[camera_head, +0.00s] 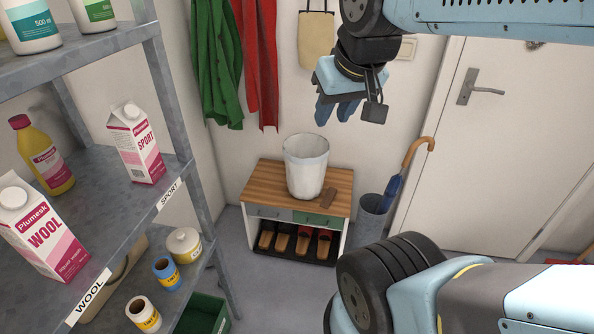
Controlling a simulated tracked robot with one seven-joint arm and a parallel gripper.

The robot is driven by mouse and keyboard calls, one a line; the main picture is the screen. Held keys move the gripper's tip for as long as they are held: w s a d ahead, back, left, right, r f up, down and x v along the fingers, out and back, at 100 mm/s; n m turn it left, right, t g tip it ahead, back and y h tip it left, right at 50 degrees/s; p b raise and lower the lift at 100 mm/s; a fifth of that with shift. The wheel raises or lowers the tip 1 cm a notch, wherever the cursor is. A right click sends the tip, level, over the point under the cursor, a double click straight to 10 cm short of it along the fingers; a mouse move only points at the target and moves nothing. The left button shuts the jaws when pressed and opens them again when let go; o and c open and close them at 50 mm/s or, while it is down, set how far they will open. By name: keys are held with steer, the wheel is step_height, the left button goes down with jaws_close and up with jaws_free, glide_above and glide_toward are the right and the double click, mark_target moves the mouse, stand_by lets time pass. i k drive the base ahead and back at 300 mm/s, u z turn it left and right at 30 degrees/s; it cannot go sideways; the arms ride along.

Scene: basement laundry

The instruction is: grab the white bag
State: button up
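My gripper (337,112) points down, in the picture above and right of the container and below and right of the hanging bag.
The low cabinet (257,180) holds a brown block on top and shoes below. A metal bin with an umbrella (394,190) stands right of it, before a white door (497,150). Grey shelves (110,160) with bottles and cartons fill the left. Green and red cloths hang behind.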

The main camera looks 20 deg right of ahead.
mark_target(306, 155)
steer(key=z, duration=0.05)
steer(key=i, duration=0.95)
steer(key=u, duration=0.1)
